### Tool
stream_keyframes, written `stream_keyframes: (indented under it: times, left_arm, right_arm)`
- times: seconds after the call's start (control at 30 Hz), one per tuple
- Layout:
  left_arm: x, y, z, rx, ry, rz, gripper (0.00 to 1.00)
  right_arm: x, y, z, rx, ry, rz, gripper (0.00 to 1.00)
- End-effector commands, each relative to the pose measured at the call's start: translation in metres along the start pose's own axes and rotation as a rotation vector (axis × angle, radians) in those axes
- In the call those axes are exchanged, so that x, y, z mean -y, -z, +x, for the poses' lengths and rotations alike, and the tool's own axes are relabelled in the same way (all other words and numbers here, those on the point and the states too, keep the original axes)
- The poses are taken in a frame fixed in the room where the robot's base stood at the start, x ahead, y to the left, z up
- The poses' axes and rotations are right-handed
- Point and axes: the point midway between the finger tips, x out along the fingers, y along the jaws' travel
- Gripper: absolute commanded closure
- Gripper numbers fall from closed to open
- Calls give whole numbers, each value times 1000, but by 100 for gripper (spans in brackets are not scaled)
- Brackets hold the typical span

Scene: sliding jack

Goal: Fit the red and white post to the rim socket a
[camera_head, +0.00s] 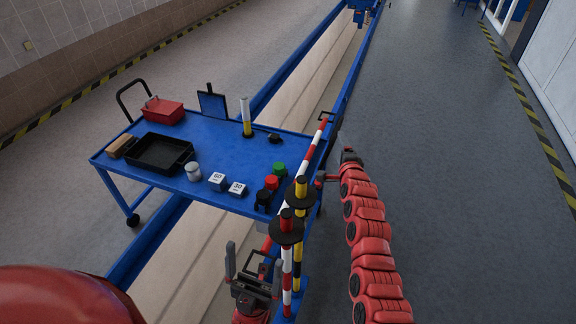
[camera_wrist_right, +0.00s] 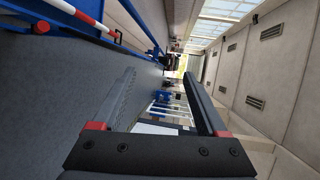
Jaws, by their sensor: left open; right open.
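A red and white striped post (camera_head: 287,267) stands upright at the lower middle of the head view, with a black disc near its top. My left gripper (camera_head: 253,257) is open and empty, just left of this post and apart from it. My right gripper (camera_head: 342,145) is beyond the cart's right edge, seen small; in the right wrist view its jaws (camera_wrist_right: 165,95) are apart with nothing between them. A long red and white striped bar (camera_head: 311,150) slants along the cart's right side; part of it also shows in the right wrist view (camera_wrist_right: 85,13). I cannot pick out rim socket a.
A yellow and black post (camera_head: 300,188) with a disc stands close behind the red and white one. The blue cart (camera_head: 225,150) carries a black tray (camera_head: 157,152), red box (camera_head: 163,110), yellow and white post (camera_head: 246,116), numbered blocks (camera_head: 237,189) and knobs. Floor at right is clear.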

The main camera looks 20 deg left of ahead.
Motion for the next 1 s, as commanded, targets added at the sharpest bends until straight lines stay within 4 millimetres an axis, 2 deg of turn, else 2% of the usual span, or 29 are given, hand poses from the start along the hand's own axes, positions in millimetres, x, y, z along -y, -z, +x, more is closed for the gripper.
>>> stream_keyframes:
  times: [0.03,0.1,0.17,0.2,0.27,0.3,0.37,0.5,0.63,0.77,1.0]
  left_arm:
    - [0,1,6,0,0,0,0]
    - [0,2,10,1,0,0,0]
    - [1,2,13,1,0,-1,0]
    - [1,2,16,1,0,-1,0]
    - [1,3,19,1,0,-1,0]
    - [1,3,21,1,0,-1,0]
    - [1,4,24,1,0,-1,0]
    - [1,4,29,1,0,-1,0]
    - [2,5,31,2,0,-1,0]
    - [2,5,32,2,0,-1,0]
    - [2,6,38,2,0,-1,0]
  right_arm:
    - [16,-32,9,71,-95,75,24]
    - [20,-74,10,149,-266,179,24]
    - [22,-109,2,191,-425,250,24]
    - [25,-128,-9,205,-533,288,24]
    - [28,-154,-31,202,-699,328,24]
    - [28,-167,-50,181,-811,347,24]
    - [34,-181,-80,130,-960,359,24]
    - [46,-188,-150,-59,-1224,351,24]
    - [56,-180,-194,-219,-1349,333,24]
    - [59,-176,-211,-290,-1390,323,24]
    - [39,-177,-209,-292,-1395,325,24]
